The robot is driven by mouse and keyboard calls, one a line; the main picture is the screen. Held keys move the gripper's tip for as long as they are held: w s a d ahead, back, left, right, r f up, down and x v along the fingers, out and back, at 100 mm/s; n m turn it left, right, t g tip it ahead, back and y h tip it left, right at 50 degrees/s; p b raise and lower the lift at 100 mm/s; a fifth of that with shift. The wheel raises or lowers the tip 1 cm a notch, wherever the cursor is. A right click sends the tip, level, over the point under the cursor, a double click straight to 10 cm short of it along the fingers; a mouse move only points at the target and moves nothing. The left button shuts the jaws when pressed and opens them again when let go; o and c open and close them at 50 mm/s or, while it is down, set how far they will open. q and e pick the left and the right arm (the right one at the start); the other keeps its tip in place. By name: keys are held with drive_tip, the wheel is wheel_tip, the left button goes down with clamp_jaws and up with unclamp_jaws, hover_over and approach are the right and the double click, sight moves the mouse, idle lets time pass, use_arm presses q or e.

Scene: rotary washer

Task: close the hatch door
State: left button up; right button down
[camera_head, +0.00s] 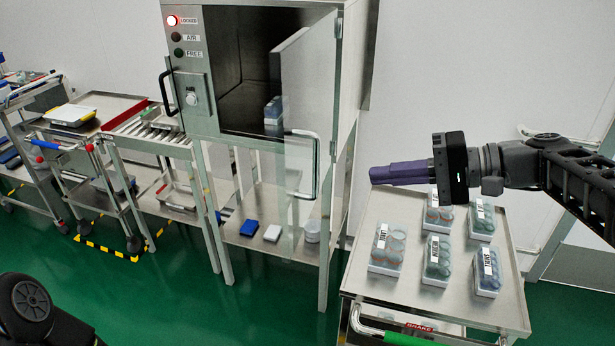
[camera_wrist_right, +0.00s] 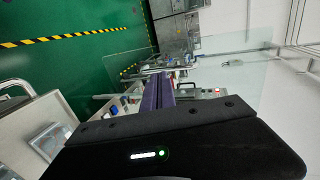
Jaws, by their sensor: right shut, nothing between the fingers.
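The hatch door (camera_head: 304,105) is a clear glass panel with a metal handle (camera_head: 316,165). It stands open, swung out from the right side of the steel washer cabinet (camera_head: 352,60), and the dark chamber (camera_head: 245,75) is exposed. A block of capped vials (camera_head: 273,112) stands inside the chamber. My right gripper (camera_head: 372,176) is shut and empty, with purple fingers pointing left, to the right of the door handle and apart from it in the picture. The right wrist view shows the shut fingers (camera_wrist_right: 158,78) in front of a glass pane (camera_wrist_right: 225,75). My left gripper is out of view.
A steel cart (camera_head: 405,297) with several vial racks stands below my right arm. A red "LOCKED" lamp (camera_head: 172,20) is lit on the cabinet. A roller table (camera_head: 150,128) and other carts stand left. Green floor (camera_head: 190,300) is clear in front.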

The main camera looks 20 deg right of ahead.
sight(291, 178)
drive_tip(key=shift+w+a, duration=0.1)
drive_tip(key=shift+a, duration=0.05)
drive_tip(key=p+x, duration=0.1)
drive_tip(key=x, duration=0.3)
drive_tip(key=p+x, duration=0.1)
drive_tip(key=x, duration=0.3)
drive_tip(key=p+x, duration=0.1)
drive_tip(key=x, duration=0.3)
drive_tip(key=shift+w+a+r, duration=0.25)
drive_tip(key=shift+a+r, duration=0.05)
drive_tip(key=shift+a, duration=0.1)
drive_tip(key=shift+w+a+f, duration=0.1)
drive_tip(key=shift+w+a, duration=0.1)
drive_tip(key=shift+a, duration=0.15)
